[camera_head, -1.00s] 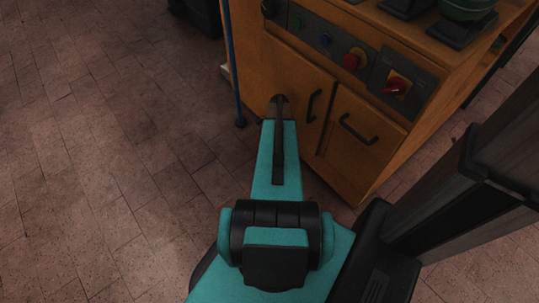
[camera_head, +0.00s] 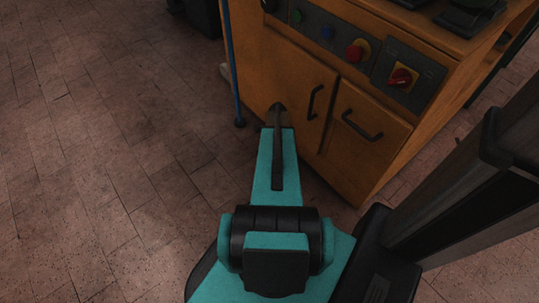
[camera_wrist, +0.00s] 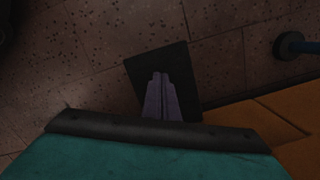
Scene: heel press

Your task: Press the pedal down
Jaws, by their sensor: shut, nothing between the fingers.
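The pedal shows in the wrist view as a dark, flat, rectangular plate (camera_wrist: 181,66) low by the floor, next to the orange cabinet. My gripper (camera_wrist: 160,76) is in front of it in that view, fingers together and empty, tips over the plate's middle. The fingers hide part of the plate, and its near end is hidden by my dark wrist edge. I cannot tell whether the tips touch the plate or how far it is pressed. In the head view my teal arm reaches down toward the cabinet's base, and the pedal is hidden behind it.
The orange wooden cabinet (camera_head: 340,185) has two doors with dark handles and a control panel (camera_head: 375,58) with red switches. A blue pole (camera_head: 232,70) stands at its left corner; its round foot also shows in the wrist view (camera_wrist: 290,44). Tiled floor at left is clear.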

